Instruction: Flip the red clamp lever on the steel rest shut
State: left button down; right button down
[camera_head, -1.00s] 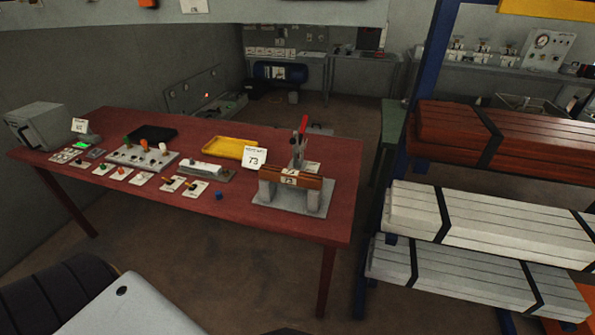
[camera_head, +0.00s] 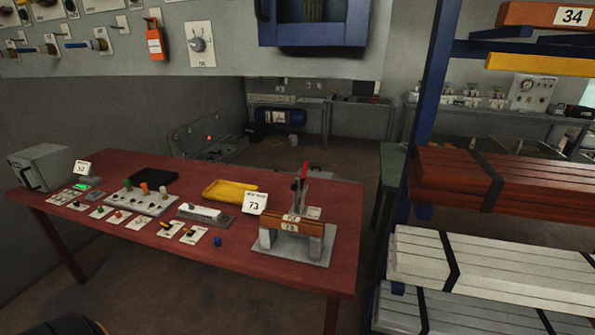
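The steel rest (camera_head: 318,247) stands near the right end of the red table. It has a flat base plate and two grey supports. A brown wooden bar (camera_head: 310,229) with a number plate lies across the supports. The red clamp lever (camera_head: 304,172) stands upright behind the bar, on a grey clamp post. The clamp's lower parts are partly hidden by the bar. Neither of my grippers shows in the head view.
A rack with strapped boards (camera_head: 470,260) stands close at right.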

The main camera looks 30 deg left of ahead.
aim_at(306, 165)
jog(key=i+j, duration=0.1)
jog(key=j, duration=0.9)
jog(key=i+j+z, duration=0.1)
jog(key=j, duration=0.4)
